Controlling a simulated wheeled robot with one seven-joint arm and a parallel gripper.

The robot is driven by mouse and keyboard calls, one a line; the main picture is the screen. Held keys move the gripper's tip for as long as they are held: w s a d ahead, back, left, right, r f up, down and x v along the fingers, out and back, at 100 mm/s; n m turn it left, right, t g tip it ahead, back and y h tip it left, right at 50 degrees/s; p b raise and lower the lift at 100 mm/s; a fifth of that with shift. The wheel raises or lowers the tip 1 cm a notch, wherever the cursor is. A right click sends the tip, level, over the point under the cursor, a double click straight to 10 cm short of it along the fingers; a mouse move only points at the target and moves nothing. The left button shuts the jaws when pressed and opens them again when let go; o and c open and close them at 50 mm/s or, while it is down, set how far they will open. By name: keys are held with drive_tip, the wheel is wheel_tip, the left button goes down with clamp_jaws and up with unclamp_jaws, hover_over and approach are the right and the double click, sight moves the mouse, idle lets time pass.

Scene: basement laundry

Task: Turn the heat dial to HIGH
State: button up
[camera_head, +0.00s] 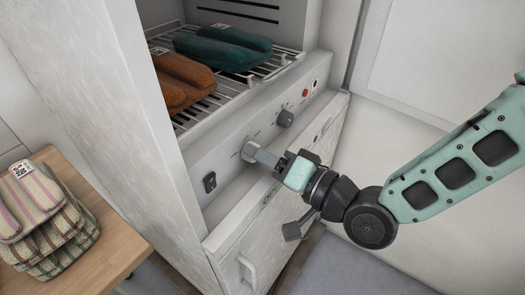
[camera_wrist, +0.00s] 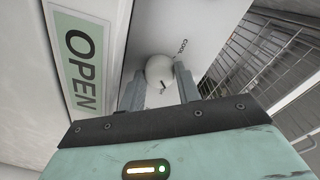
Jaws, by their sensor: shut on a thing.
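A pale round dial (camera_wrist: 160,69) with a short dark mark on its face sits on the light panel between my two fingers in the wrist view. The printed word COOL shows beside it. My gripper (camera_wrist: 159,84) is shut on this dial, one finger on each side. In the head view my gripper (camera_head: 254,154) reaches the control panel (camera_head: 228,165) below the wire rack, and its fingers hide most of the dial. Which label the mark points to cannot be read.
A dark knob (camera_head: 286,118) and a red button (camera_head: 305,93) lie right of my gripper; a black switch (camera_head: 210,182) lies left. Folded orange cloth (camera_head: 183,83) and teal cloth (camera_head: 222,52) rest on the rack above. Striped cloth (camera_head: 50,225) sits on a wooden table (camera_head: 110,245).

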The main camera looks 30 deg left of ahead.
drive_tip(key=shift+m+p, duration=0.45)
drive_tip(key=shift+m, duration=0.85)
drive_tip(key=o, duration=1)
drive_tip(key=shift+f, duration=0.1)
